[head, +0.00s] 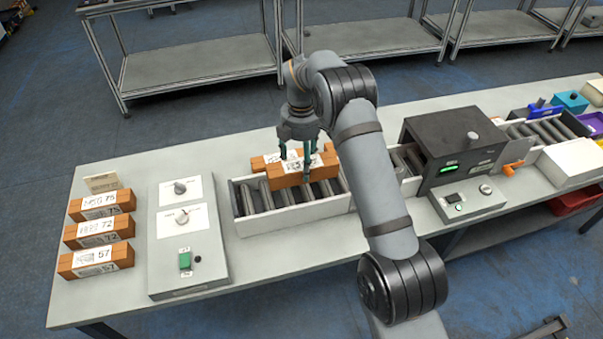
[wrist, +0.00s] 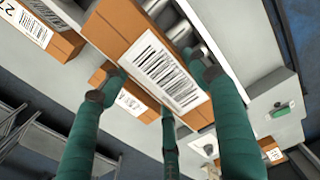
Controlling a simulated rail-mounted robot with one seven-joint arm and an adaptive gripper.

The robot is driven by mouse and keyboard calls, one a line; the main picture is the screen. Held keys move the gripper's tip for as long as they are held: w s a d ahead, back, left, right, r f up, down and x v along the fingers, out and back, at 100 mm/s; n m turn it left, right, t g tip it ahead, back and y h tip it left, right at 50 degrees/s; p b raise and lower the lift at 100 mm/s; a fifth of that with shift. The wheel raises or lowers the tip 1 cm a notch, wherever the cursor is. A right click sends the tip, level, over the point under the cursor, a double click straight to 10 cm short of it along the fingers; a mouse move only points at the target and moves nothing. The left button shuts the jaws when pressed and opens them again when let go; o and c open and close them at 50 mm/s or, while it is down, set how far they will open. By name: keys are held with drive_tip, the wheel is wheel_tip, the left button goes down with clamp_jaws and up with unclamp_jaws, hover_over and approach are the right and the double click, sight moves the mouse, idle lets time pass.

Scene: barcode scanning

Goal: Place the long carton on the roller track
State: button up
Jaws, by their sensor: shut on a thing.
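My gripper (head: 298,172) is shut on the long carton (head: 293,180), an orange-brown box with a white label. It is over the left section of the roller track (head: 300,213), near that section's right half. I cannot tell whether the carton touches the rollers. In the wrist view, the long carton (wrist: 118,35) runs diagonally between the teal fingers, with its barcode label facing the camera. Another brown carton (head: 258,161) shows just behind it in the head view, partly hidden. Rollers (wrist: 182,35) show beside the held carton in the wrist view.
Three labelled cartons (head: 96,259) lie in a column at the table's left. A grey control box (head: 187,250) stands between them and the track. A dark scanner housing (head: 455,145) spans the track at right. My arm crosses in front of the track.

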sight(301, 173)
drive_tip(key=shift+f+p, duration=0.45)
drive_tip(key=shift+f, duration=1.8)
drive_tip(key=shift+f, duration=0.1)
drive_tip(key=shift+f, duration=0.15)
drive_tip(key=o, duration=1.6)
wheel_tip(301, 173, up, 13)
drive_tip(key=shift+f+b, duration=0.2)
drive_tip(key=shift+b, duration=0.6)
drive_tip(key=shift+o, duration=0.8)
